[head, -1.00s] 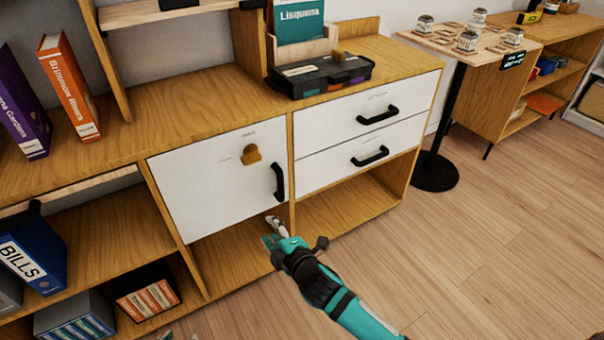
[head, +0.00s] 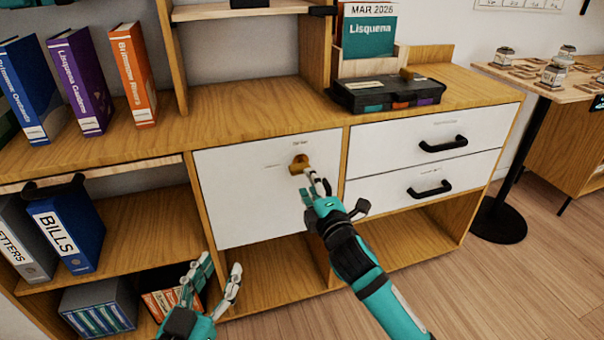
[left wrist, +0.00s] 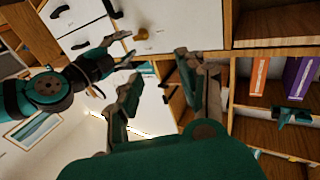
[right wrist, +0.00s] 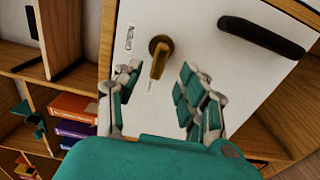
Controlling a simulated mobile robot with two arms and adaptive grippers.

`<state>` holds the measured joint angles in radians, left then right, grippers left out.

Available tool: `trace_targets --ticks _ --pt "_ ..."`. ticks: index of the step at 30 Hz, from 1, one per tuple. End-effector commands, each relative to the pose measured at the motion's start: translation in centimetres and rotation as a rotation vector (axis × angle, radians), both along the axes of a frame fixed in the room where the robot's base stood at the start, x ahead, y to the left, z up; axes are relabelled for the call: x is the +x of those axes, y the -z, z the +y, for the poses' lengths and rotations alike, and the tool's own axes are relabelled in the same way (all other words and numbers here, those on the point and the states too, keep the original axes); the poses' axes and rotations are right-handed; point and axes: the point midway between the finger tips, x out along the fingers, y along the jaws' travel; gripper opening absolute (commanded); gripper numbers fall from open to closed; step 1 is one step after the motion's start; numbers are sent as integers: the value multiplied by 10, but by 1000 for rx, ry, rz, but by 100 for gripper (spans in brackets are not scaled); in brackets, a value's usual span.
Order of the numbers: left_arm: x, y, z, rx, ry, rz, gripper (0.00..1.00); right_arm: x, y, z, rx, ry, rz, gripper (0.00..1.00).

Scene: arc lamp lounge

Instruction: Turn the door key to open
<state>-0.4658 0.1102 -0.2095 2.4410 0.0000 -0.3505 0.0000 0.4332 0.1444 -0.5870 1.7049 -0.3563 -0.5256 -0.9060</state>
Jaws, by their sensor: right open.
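The white cabinet door (head: 240,195) is shut. A brass key (head: 299,163) is in its upper right part; in the right wrist view the key (right wrist: 158,58) has a round head and a bow hanging down. My right gripper (head: 318,182) is in front of the door, just below and right of the key. Its fingers (right wrist: 155,82) are open, one on each side of the key's lower end, with no clear contact. My left gripper (head: 214,272) is open and empty, low in front of the shelves. The black door handle (right wrist: 262,37) is hidden behind my right gripper in the head view.
Two white drawers (head: 395,143) with black handles are right of the door. A black case (head: 386,95) lies on the cabinet top. Upright binders stand at left, with a blue BILLS binder (head: 66,228) on a lower shelf. Floor at the front right (head: 480,290) is clear.

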Motion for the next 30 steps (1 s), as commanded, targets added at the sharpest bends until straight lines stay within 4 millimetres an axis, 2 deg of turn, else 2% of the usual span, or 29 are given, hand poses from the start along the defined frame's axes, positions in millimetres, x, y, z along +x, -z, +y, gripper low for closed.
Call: trace_targets --ticks 6,13,18,26,30 --pt "-5 -40 -5 -64 14 -239 40 36 1 12 0 1 -1 40" --pt "-16 -71 -6 -113 25 -418 40 58 1 18 0 2 0 40" --pt "-21 -80 -6 -129 27 -474 40 65 0 21 1 0 0 40" --pt "-22 -82 -6 -131 28 -481 40 65 0 21 1 0 0 40" --pt "-22 -82 -6 -131 28 -480 40 65 0 21 1 0 0 25"
